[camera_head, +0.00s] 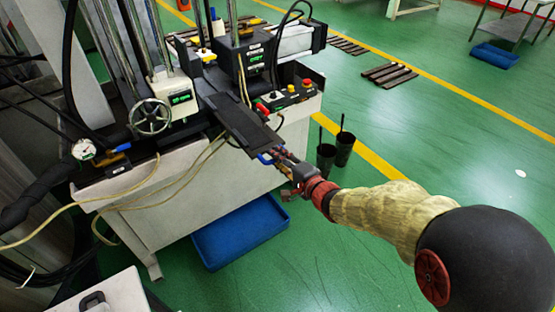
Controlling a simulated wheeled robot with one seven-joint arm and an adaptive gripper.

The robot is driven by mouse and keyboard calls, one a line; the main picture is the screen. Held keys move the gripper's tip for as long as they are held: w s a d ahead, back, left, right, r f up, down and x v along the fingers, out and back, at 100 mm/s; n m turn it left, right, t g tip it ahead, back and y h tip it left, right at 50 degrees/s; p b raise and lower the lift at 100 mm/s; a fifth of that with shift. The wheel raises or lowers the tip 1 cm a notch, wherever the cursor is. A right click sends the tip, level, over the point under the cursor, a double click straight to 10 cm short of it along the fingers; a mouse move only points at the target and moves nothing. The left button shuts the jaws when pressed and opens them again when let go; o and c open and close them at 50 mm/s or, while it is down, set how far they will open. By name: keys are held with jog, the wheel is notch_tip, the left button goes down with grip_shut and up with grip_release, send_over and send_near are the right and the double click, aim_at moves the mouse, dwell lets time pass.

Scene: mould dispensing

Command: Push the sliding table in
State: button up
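The sliding table (243,122) is a dark flat plate on the machine. It juts out over the machine's front edge toward my arm. A small blue part (265,158), which looks like a handle, sits at its near end. My gripper (279,157) is at this near end, just right of the blue part. It looks very close to or touching the plate's end; I cannot tell which. The fingers are small and dark here, so their opening is not clear.
The machine's white cabinet (185,202) stands below the plate, with a blue bin (238,233) on the floor. A control box with buttons (290,95) is right of the plate. Two black cups (335,155) stand behind my wrist. Green floor is open to the right.

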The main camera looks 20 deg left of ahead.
jog(key=shift+c, duration=1.3)
jog(key=c, duration=0.4)
grip_shut()
